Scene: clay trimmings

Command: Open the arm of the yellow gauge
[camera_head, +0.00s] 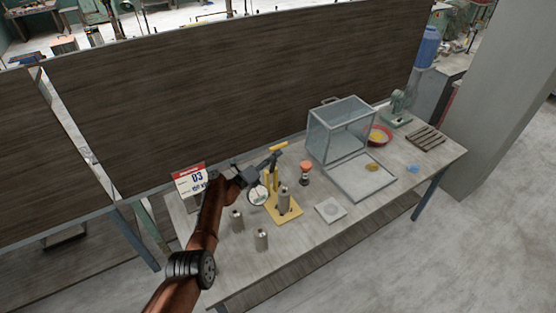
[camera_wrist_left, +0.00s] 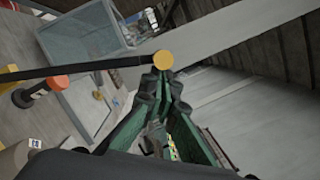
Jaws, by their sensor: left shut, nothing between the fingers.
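The yellow gauge stands on the table with a flat yellow base (camera_head: 291,213), a yellow upright and a round white dial (camera_head: 258,195). A metal cylinder (camera_head: 284,199) stands on its base. A yellow piece (camera_head: 279,146) shows at its top. My left gripper (camera_head: 275,158) is shut and empty, close to the top of the gauge. In the left wrist view a dark rod with a yellow round end (camera_wrist_left: 163,60) lies right at the shut fingertips (camera_wrist_left: 167,82); I cannot tell whether they touch. My arm and gripper hide part of the gauge.
Metal cylinders (camera_head: 261,240) stand left of the gauge. To its right are an orange-topped item (camera_head: 305,168), a grey tile (camera_head: 331,210) and a glass box (camera_head: 318,142) with its front panel lying down. A sign (camera_head: 189,180) stands at left. A dark panel (camera_head: 230,90) rises behind.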

